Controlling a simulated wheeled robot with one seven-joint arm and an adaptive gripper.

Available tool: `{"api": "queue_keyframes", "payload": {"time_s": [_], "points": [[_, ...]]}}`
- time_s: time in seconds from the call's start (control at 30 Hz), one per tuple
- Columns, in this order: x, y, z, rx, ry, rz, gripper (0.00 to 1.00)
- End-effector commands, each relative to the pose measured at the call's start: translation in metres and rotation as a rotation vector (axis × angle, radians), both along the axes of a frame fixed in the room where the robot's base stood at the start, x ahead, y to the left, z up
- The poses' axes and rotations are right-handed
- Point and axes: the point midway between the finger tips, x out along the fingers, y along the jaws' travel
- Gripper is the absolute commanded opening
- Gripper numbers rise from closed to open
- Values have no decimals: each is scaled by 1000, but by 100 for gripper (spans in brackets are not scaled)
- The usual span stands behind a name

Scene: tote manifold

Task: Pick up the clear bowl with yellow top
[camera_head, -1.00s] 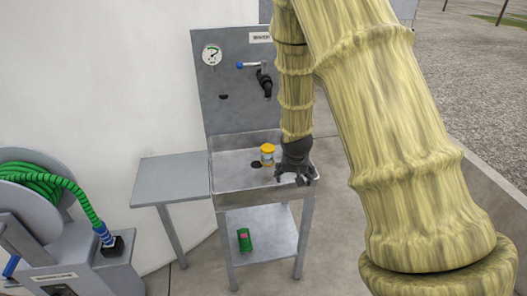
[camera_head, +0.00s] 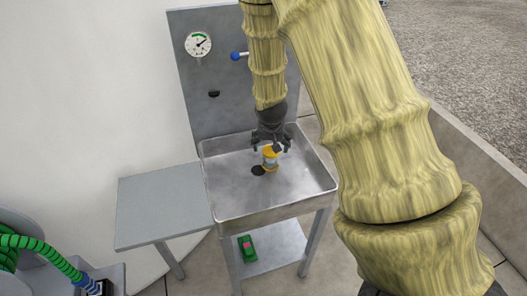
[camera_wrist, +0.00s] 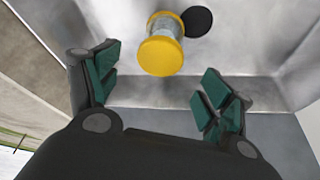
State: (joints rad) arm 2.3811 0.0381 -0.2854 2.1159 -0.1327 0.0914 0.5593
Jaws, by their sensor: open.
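The clear bowl with yellow top (camera_head: 270,157) stands in the metal sink basin, close to the dark drain hole. In the wrist view its yellow top (camera_wrist: 161,56) and clear body show beyond the fingers. My gripper (camera_head: 271,143) is above the bowl in the head view and partly covers its top. In the wrist view my gripper (camera_wrist: 160,92) is open and empty, with its green-padded fingers spread apart. The bowl lies ahead of the gap between the fingertips, apart from both pads.
The sink basin (camera_head: 318,178) has raised walls on all sides. A back panel (camera_head: 190,85) with a gauge and a blue-tipped lever rises behind it. A side shelf (camera_head: 160,205) is bare. A green object (camera_head: 247,249) lies on the lower shelf. A hose reel stands at lower left.

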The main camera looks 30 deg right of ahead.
Motion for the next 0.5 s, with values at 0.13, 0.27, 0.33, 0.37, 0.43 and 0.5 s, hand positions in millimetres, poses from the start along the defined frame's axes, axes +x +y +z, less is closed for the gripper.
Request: {"api": "queue_keyframes", "payload": {"time_s": [0.13, 0.27, 0.33, 0.37, 0.43, 0.5], "points": [[2, -1, -12, 1, -2, 2, 80], [12, -5, -30, 0, 5, 3, 80], [17, -6, -38, 0, 8, 3, 80], [18, -7, -42, 0, 8, 3, 80], [21, -8, -48, 0, 10, 4, 80], [22, -10, -52, -1, 10, 3, 80]]}}
